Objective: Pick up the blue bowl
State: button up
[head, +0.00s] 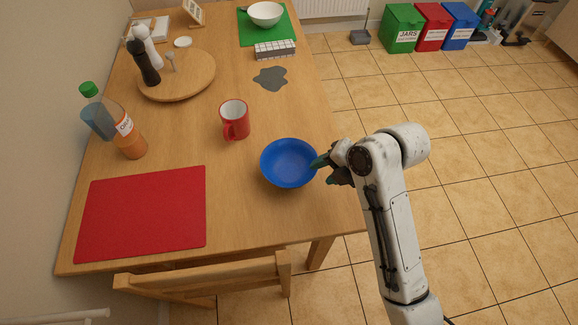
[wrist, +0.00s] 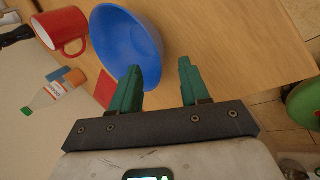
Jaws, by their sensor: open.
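The blue bowl (head: 289,163) stands upright and empty near the right edge of the wooden table, left of my gripper. My gripper (head: 322,168) is at the bowl's right rim in the head view. In the wrist view the bowl (wrist: 128,45) is at upper left. My gripper (wrist: 160,82) is open there, its two green fingers apart. The left finger overlaps the bowl's lower right rim in the picture; the right finger is over bare table. Whether a finger touches the bowl I cannot tell.
A red mug (head: 235,119) stands behind and left of the bowl. A red mat (head: 143,212) lies at the front left. A wooden chair (head: 205,276) is at the table's front. Bare table lies around the bowl.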

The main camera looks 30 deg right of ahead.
aim_at(309, 178)
jog(key=shift+a+x, duration=0.15)
jog(key=shift+x, duration=1.65)
jog(key=shift+a+x, duration=0.15)
jog(key=shift+x, duration=1.65)
jog(key=shift+s, duration=0.15)
grip_shut()
